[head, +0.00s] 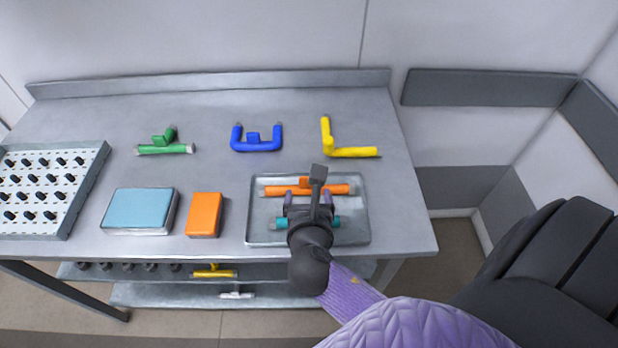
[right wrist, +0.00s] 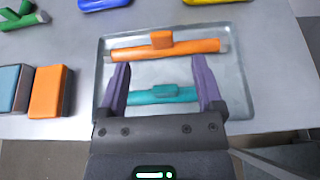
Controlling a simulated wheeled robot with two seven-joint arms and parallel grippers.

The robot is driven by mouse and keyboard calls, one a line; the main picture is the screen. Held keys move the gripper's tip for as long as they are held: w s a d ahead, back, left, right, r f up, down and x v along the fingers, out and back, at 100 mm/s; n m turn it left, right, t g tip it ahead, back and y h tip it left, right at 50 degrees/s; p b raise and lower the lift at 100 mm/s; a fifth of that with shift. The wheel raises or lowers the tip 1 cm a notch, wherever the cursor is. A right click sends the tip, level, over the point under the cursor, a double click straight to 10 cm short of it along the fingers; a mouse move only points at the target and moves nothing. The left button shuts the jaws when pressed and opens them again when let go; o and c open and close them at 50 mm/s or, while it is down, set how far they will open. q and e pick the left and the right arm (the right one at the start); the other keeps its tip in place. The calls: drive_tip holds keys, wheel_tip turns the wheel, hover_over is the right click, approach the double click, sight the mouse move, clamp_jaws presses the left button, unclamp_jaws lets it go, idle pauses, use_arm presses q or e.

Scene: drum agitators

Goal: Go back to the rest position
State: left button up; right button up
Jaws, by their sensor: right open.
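My right gripper (head: 308,197) is over the metal tray (head: 358,232) at the front right of the table, with its fingers apart and nothing between them. In the right wrist view the open fingers (right wrist: 163,85) stand on either side of a teal agitator (right wrist: 160,94), with the orange agitator (right wrist: 165,48) just beyond their tips. Both agitators lie in the tray; in the head view my gripper partly hides the teal one (head: 282,223) and the orange one (head: 335,189). Whether the fingers touch the tray is unclear. My left gripper does not show.
Green (head: 165,148), blue (head: 257,143) and yellow (head: 350,152) agitators lie along the back of the table (head: 300,110). A perforated rack with black pegs (head: 75,190) stands at the left. A blue box (head: 138,208) and an orange box (head: 204,213) sit left of the tray. Shelves below hold parts.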

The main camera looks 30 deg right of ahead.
drive_tip(key=shift+v, duration=1.15)
